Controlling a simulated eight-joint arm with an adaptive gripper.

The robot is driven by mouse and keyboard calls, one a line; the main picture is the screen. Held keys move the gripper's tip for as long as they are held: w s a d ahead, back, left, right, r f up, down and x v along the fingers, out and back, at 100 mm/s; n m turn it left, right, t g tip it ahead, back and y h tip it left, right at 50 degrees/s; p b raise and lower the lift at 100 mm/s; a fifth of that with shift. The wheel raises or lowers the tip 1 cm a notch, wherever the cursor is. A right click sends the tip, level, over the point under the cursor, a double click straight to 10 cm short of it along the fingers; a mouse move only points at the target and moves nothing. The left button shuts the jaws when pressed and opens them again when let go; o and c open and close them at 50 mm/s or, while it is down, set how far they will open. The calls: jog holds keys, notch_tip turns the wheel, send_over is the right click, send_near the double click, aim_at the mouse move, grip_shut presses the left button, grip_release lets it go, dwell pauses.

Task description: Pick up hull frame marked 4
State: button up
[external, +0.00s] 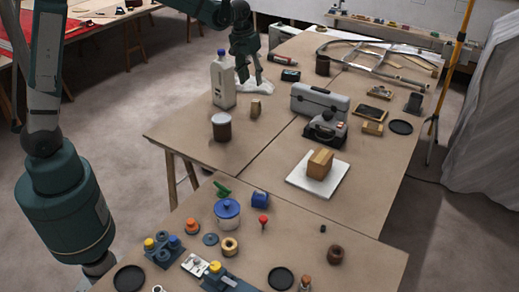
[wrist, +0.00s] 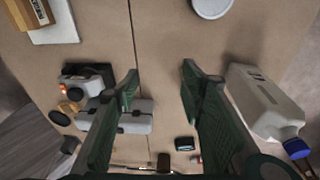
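A silvery curved metal frame (external: 372,62) lies flat at the far right of the table in the external view. It looks like the hull frame, but I cannot read any number on it. My gripper (external: 250,76) hangs over the table to the left of this frame, clearly apart from it, beside the white bottle. In the wrist view my gripper (wrist: 160,71) has its two green fingers spread wide, with only bare table between them. The frame is not clearly visible in the wrist view.
A white bottle (external: 223,83) stands close to my gripper; it also shows in the wrist view (wrist: 266,102). A grey case (external: 318,103), a dark can (external: 322,66) and a brown jar (external: 222,127) stand nearby. A yellow pole (external: 453,65) rises at the right. The table's middle-left is fairly clear.

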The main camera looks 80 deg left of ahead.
jog(key=w+a+f+n, duration=0.1)
jog(key=w+a+f, duration=0.2)
jog(key=a+f, duration=0.4)
jog(key=n+g, duration=0.1)
jog(key=n, duration=0.1)
send_over(256, 108)
jog(key=a, duration=0.2)
jog(key=shift+h, duration=0.3)
jog(key=f, duration=0.9)
jog(key=shift+w+a+f, duration=0.2)
jog(key=shift+f, duration=0.1)
jog(key=shift+a+f+g, duration=0.3)
jog(key=shift+a+f, duration=0.15)
jog(key=shift+f, duration=0.1)
jog(key=shift+f, duration=1.25)
jog(key=shift+f, duration=0.1)
jog(key=shift+d+f+b, duration=0.15)
jog(key=shift+f+b, duration=0.15)
jog(key=shift+f, duration=2.25)
